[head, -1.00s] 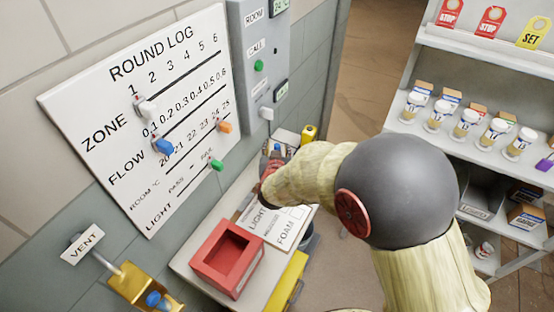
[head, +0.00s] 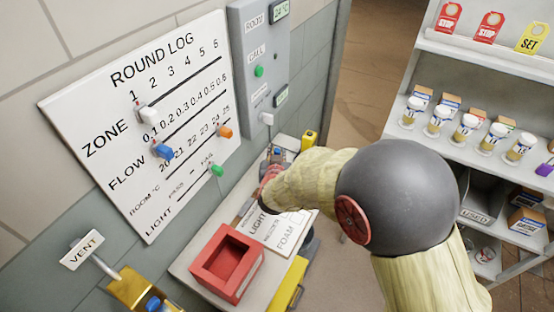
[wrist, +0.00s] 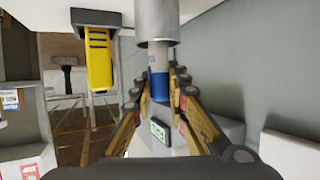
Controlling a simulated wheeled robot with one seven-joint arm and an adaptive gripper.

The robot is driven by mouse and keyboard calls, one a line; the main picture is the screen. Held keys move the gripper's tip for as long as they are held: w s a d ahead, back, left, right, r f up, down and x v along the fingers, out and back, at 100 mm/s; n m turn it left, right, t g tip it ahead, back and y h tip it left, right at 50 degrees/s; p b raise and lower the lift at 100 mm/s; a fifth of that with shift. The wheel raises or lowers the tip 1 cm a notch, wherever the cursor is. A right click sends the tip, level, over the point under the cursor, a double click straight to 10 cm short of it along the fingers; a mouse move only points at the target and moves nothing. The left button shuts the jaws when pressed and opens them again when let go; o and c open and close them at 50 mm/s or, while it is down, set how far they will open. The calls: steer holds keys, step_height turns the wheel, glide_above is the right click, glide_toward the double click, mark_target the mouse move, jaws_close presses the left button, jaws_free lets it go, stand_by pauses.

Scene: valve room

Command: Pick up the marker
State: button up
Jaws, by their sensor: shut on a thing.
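The marker (wrist: 158,58) shows in the wrist view as a pale grey shaft with a blue end (wrist: 158,86). Its other end runs into a grey metal cylinder (wrist: 156,22), which looks like a holder. My gripper (wrist: 160,88) has its two yellow-sided fingers closed on either side of the blue end. In the head view my gripper (head: 268,173) is at the back of the small table, beside a small blue end (head: 277,152). My own wrist hides most of the marker there.
A yellow-and-black object (head: 310,139) stands close by; it also shows in the wrist view (wrist: 98,60). A red open box (head: 228,264) and a labelled sheet (head: 285,232) lie on the table (head: 190,263). The wall board (head: 150,120) is at left, the shelf (head: 490,50) at right.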

steer(key=shift+r, duration=0.15)
steer(key=shift+s+d+r+p, duration=0.1)
steer(key=shift+d+r+p, duration=0.1)
steer(key=shift+r+p, duration=0.4)
step_height(320, 180, up, 6)
steer(key=p, duration=0.3)
steer(key=s+d+p, duration=0.1)
steer(key=s+d, duration=0.4)
steer(key=d, duration=0.3)
steer(key=s+d+p, duration=0.1)
steer(key=s+d, duration=0.5)
steer(key=d, duration=0.2)
steer(key=shift+d+f, duration=0.15)
steer(key=shift+f, duration=0.1)
